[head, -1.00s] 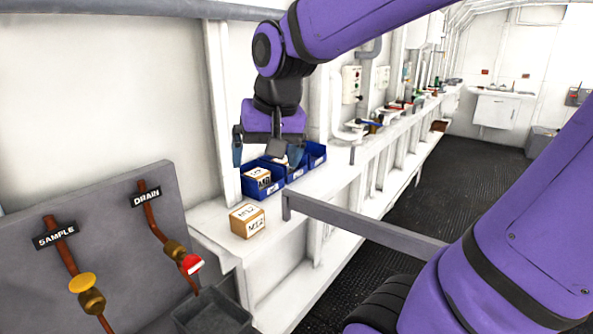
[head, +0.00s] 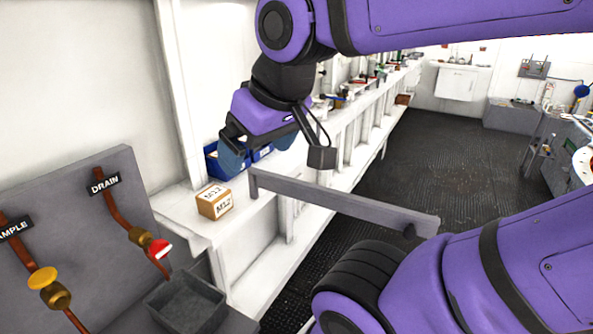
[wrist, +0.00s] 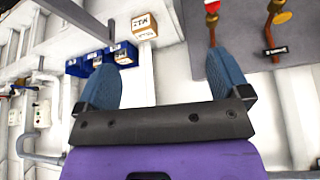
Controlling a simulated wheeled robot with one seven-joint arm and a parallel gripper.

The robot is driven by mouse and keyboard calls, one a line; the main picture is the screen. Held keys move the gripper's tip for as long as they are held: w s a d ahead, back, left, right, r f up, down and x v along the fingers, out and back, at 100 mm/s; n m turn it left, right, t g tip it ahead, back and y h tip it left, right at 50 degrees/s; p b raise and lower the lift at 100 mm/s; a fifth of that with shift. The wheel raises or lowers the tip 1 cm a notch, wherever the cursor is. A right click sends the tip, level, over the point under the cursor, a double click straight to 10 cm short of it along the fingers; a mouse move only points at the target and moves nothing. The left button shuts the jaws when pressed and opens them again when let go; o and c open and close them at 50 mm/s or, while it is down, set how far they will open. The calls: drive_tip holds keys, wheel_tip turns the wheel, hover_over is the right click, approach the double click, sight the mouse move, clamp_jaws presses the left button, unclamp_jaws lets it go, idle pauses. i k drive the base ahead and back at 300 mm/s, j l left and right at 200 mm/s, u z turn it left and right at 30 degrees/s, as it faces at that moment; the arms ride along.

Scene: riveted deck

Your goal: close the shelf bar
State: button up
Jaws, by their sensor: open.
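The shelf bar (head: 345,203) is a grey flat bar in the head view. Its left end meets the shelf edge beside the small box, and it sticks out over the dark floor towards the right, standing away from the shelf front. In the wrist view the bar (wrist: 75,17) crosses the top left corner. My gripper (head: 260,152) is open, with two blue fingers apart and nothing between them. It hangs above the shelf, behind and left of the bar, and does not touch it. The fingers also show in the wrist view (wrist: 165,72).
A labelled cardboard box (head: 214,202) sits on the white shelf (head: 190,222) near the bar's left end. Blue bins (head: 212,163) stand behind it, partly hidden by my gripper. A grey panel with DRAIN and SAMPLE valves (head: 80,210) is at left.

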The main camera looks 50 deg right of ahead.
sight(413, 224)
drive_tip(key=k+j+u, duration=0.2)
drive_tip(key=k, duration=0.9)
drive_tip(key=k+l, duration=0.05)
drive_tip(key=l, duration=0.1)
